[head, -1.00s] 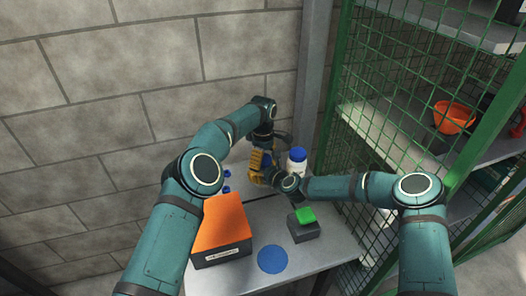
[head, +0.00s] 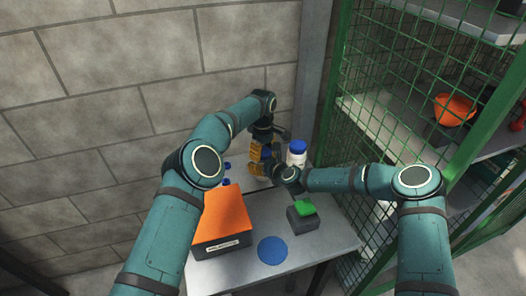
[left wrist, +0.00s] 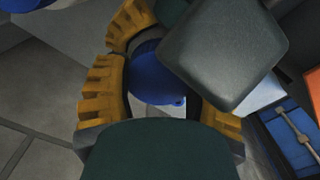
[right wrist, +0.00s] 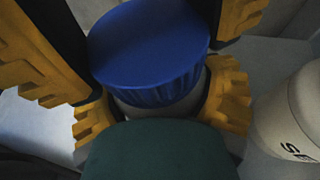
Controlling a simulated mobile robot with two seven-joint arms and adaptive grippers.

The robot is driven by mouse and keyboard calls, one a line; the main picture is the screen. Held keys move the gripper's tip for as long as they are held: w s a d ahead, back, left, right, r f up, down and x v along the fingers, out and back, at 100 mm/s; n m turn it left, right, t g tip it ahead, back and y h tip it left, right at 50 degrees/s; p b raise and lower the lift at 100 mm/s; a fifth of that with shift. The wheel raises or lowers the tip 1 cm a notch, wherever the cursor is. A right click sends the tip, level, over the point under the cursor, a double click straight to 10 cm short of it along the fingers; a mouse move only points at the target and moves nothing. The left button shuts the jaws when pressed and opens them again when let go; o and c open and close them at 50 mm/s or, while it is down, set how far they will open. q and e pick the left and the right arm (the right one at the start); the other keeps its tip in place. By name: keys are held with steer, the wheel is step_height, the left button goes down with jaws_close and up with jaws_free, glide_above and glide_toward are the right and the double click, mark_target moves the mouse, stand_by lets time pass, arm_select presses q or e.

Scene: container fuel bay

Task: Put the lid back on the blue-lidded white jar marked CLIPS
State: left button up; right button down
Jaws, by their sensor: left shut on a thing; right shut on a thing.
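A white jar (right wrist: 150,110) with a blue lid (right wrist: 150,45) is between my two grippers. My right gripper (right wrist: 160,108) is shut around the jar's white body just below the lid. My left gripper (head: 262,155) has yellow fingers around the blue lid, which also shows in the left wrist view (left wrist: 155,78). The lid sits over the jar's top; whether it is seated I cannot tell. The label of the held jar is hidden. A second white jar with a blue lid (head: 297,152) stands close by; only part of its lettering, with an S, shows in the right wrist view (right wrist: 290,120).
An orange-topped box (head: 224,215) stands front left on the grey table (head: 325,240). A grey box with a green top (head: 304,215) stands right of centre, and a round blue mat (head: 272,250) lies at the front. Small blue items (head: 226,182) lie behind the orange box. A green mesh cage (head: 390,130) borders the right.

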arm_select(q)
steer(key=m, duration=0.5)
steer(key=shift+m, duration=0.3)
steer(key=m, duration=0.5)
steer(key=shift+m, duration=0.3)
steer(key=o, duration=1.3)
steer(key=shift+c, duration=0.2)
steer(key=shift+r, duration=0.1)
steer(key=shift+r, duration=2.2)
